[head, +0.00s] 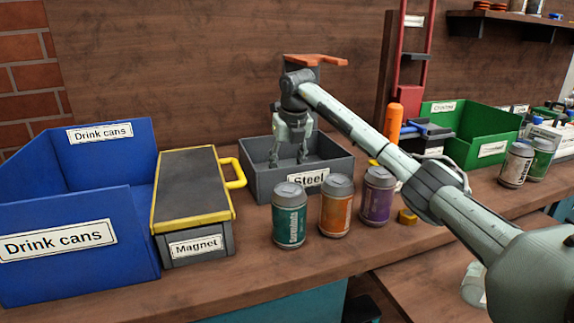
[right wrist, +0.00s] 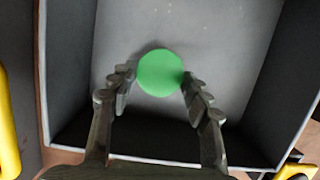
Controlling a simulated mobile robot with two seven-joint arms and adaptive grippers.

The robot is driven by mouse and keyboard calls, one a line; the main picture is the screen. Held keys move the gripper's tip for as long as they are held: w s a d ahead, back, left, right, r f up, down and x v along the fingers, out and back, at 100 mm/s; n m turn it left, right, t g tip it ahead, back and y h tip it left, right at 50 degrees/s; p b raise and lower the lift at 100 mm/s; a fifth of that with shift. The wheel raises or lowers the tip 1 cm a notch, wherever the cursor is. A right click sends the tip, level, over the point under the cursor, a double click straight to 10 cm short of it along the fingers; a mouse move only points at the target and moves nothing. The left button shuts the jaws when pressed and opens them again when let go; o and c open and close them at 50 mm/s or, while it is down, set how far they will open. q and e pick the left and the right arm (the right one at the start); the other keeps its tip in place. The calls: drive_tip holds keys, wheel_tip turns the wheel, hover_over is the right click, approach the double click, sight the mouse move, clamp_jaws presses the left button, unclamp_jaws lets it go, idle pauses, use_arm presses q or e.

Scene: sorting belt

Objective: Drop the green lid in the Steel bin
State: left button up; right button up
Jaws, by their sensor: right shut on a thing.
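The Steel bin (head: 270,182) is an open grey box with a "Steel" label on its front, standing on the bench. My right gripper (head: 288,160) points down into the bin's opening. In the right wrist view the green lid (right wrist: 160,73), a small round disc, is between the fingertips of my right gripper (right wrist: 155,85), which is shut on it. The bin's grey floor (right wrist: 215,35) and dark walls surround it there. The lid cannot be made out in the head view. My left gripper is not in view.
Teal (head: 289,215), orange (head: 336,206) and purple (head: 377,196) cans stand in front of the bin. A yellow-edged Magnet box (head: 190,185) and blue Drink cans bin (head: 130,215) are at left. A green bin (head: 455,125) is at right.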

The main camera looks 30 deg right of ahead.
drive_tip(key=shift+f, duration=0.35)
drive_tip(key=o, duration=0.7)
drive_tip(key=d+v, duration=0.1)
drive_tip(key=v, duration=1.2)
drive_tip(key=shift+w+a+r, duration=0.2)
drive_tip(key=shift+a, duration=0.2)
drive_tip(key=shift+f, duration=0.1)
